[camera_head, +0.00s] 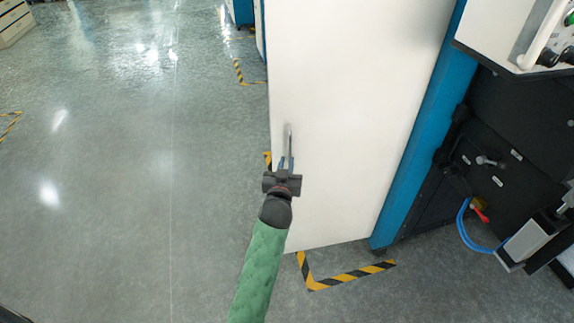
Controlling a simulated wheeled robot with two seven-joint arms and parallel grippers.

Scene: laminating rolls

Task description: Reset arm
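My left arm, in a green sleeve, reaches up from the bottom of the head view. Its dark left gripper (287,163) is at the lower end of a thin metal handle (290,140) on a large white door panel (345,110). My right gripper is not in view.
A blue frame post (415,140) and dark machinery (500,130) with a blue hose (465,228) stand at the right. Yellow-black tape (340,277) marks the floor below the panel. The grey floor (130,200) at the left is largely clear.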

